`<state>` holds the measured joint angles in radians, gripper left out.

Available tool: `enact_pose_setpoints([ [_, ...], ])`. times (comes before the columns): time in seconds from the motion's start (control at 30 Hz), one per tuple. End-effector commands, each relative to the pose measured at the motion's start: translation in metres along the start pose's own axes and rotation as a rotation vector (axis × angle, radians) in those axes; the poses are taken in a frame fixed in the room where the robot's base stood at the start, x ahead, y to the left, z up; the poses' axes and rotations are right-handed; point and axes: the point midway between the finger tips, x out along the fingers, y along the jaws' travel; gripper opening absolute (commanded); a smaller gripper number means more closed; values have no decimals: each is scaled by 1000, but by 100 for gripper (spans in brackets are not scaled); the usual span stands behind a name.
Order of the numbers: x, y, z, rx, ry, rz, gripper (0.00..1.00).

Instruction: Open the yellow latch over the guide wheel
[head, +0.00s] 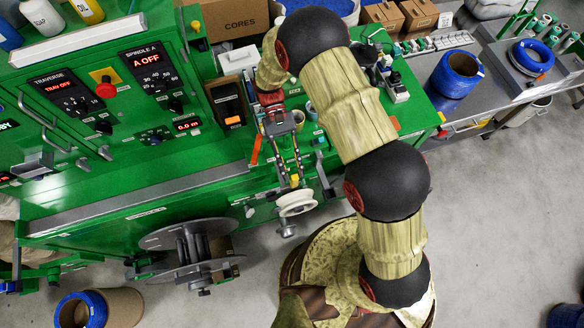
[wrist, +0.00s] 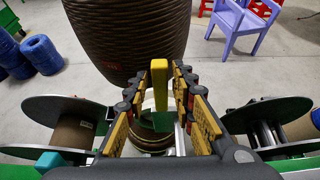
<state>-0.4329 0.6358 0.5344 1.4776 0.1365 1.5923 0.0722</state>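The yellow latch (wrist: 159,85) stands upright between my gripper's fingers in the wrist view. In the head view the latch (head: 295,181) is a small yellow piece just above the white guide wheel (head: 296,203), at the machine's front edge. My gripper (wrist: 160,88) is open, with one finger on each side of the latch. A gap shows on both sides, so I see no clear contact. In the head view my gripper (head: 288,170) reaches down to the latch.
The green machine (head: 110,190) has a control panel with a red button (head: 106,91) at left. A grey reel (head: 190,250) hangs at its front. Reels also flank my gripper in the wrist view. A purple chair (wrist: 240,22) stands on open floor beyond.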

Motion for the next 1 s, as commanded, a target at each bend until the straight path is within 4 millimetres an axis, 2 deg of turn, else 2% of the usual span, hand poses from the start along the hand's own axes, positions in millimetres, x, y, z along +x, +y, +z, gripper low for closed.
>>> enact_pose_setpoints([
  [0.13, 0, 0, 0, 0, -1, 0, 35],
  [0.4, 0, 0, 1, 0, -2, 0, 35],
  [0.53, -7, 0, 0, 0, -1, 0, 35],
  [0.67, -27, 0, 0, 0, 0, 0, 35],
  [1.0, -94, 0, -1, 0, 1, 0, 35],
])
